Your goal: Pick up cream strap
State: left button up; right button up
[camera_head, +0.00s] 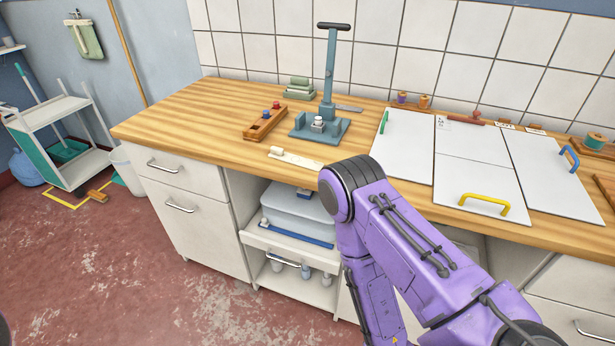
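A cream, strap-like piece (299,160) lies flat near the front edge of the wooden counter, with a small raised cream block at its left end. It looks like the cream strap, though it is small in this view. My purple right arm comes in from the lower right, and its elbow stands in front of the counter, to the right of the cream piece. Neither of my grippers shows in the head view. Nothing covers the cream piece.
Behind the cream piece stand a wooden block with knobs (265,123) and a blue-grey lever press (330,90). White boards (403,145) with coloured handles lie to the right. The counter's left part (190,115) is clear. An open shelf with a grey bin (290,205) is below.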

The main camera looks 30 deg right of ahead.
aim_at(295, 157)
jog(key=u, duration=0.2)
jog(key=k, duration=0.1)
jog(key=z, duration=1.25)
